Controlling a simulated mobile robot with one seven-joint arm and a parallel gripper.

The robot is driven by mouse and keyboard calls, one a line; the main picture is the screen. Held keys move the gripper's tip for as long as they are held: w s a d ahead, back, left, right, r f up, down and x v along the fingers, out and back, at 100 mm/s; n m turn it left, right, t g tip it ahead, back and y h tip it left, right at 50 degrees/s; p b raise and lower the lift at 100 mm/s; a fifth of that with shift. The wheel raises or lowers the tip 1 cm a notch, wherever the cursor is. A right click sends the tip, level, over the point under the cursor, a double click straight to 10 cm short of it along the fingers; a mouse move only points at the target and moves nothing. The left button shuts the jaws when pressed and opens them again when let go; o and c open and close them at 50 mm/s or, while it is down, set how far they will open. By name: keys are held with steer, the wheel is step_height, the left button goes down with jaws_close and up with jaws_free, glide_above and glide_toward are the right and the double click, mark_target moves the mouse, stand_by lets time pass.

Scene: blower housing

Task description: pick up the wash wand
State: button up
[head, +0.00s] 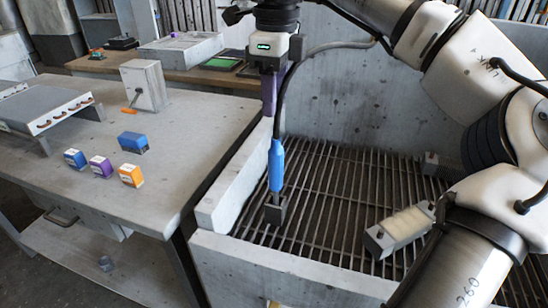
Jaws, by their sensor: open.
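The wash wand (276,165) has a blue grip and stands upright in the basin, near its left wall. Its lower end meets a small dark block (275,212) at the grating. A dark hose rises from its top and curves off to the upper right. My gripper (271,108) points down above the wand, with purple fingers close to the hose. It is open. The fingers overlap in this view, so the gap between them is hidden. I cannot tell how far the fingers are from the wand in depth.
The grey basin (215,210) has raised walls and a slatted grating (330,215). A pale block (400,232) lies on the grating at right. The left table (190,125) holds small coloured boxes (102,166) and a grey upright box (145,85). My arm crosses the right side.

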mark_target(276, 149)
steer(key=f, duration=0.8)
steer(key=shift+w+d, duration=0.1)
steer(key=shift+d, duration=0.15)
steer(key=f, duration=0.3)
steer(key=f+p, duration=0.1)
steer(key=shift+s+a+f, duration=0.15)
steer(key=shift+s+f, duration=0.05)
steer(key=shift+s, duration=0.15)
steer(key=shift+f, duration=0.65)
steer(key=c, duration=1.1)
jaws_close()
steer(key=shift+r, duration=0.15)
